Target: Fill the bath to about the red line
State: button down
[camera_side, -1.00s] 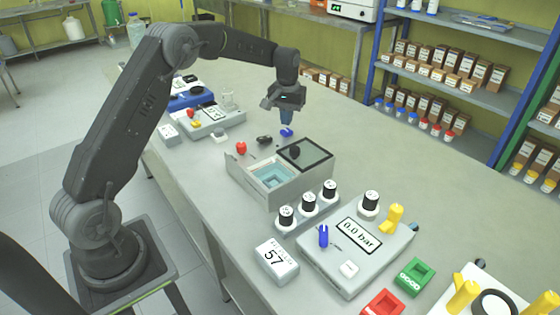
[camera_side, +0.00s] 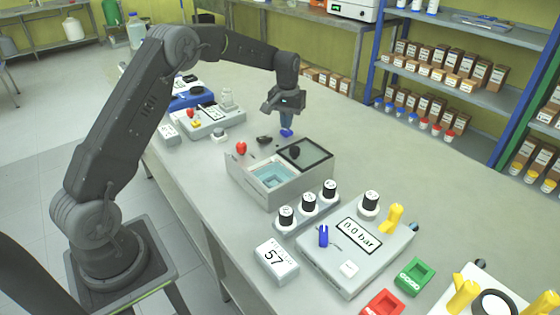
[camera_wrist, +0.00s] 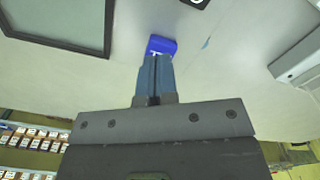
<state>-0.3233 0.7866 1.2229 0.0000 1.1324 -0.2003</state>
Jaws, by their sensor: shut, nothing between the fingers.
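The bath (camera_side: 297,186) is a grey box on the bench with an open basin of pale blue water (camera_side: 270,176) and a dark-framed lid (camera_side: 318,156) beside it. I cannot make out the red line. A blue handle (camera_side: 287,133) is at the bath's far side; it also shows in the wrist view (camera_wrist: 162,44). My gripper (camera_side: 286,124) points down at the blue handle, fingers together and empty. In the wrist view the fingertips (camera_wrist: 155,58) are right at the handle; I cannot tell whether they touch it.
A red knob (camera_side: 241,147) and a dark knob (camera_side: 264,139) stand beside the blue handle. A grey device (camera_side: 212,124) stands behind.

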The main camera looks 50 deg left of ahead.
jog(key=shift+f, duration=0.9)
dwell(1.0)
jog(key=shift+r, duration=3.55)
